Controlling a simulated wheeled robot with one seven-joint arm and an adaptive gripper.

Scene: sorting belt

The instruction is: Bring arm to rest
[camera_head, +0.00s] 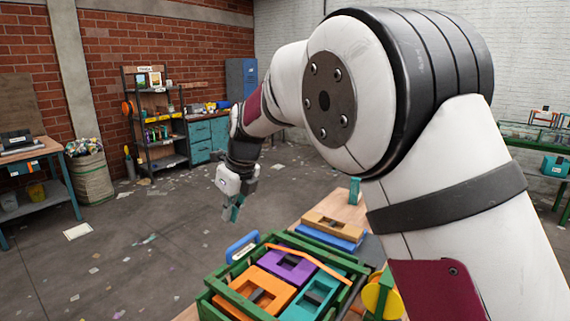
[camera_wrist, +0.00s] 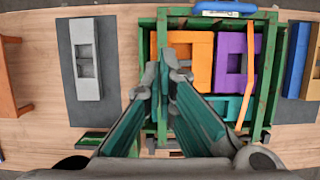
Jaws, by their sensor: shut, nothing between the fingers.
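My gripper (camera_head: 232,212) hangs at the end of my arm, fingers pointing down, in front of and above the far left edge of the wooden table. It is shut and empty. In the wrist view the gripper (camera_wrist: 165,72) shows its teal fingers with grey tips close together, over the green crate (camera_wrist: 146,50). My large white arm link fills the right of the head view and hides part of the table.
The green crate (camera_head: 232,306) holds orange (camera_head: 262,288), purple (camera_head: 290,268) and teal (camera_head: 313,295) blocks. A tan block on a blue one (camera_head: 333,226) lies behind it. In the wrist view a grey block (camera_wrist: 86,60) lies on a dark mat left of the crate.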

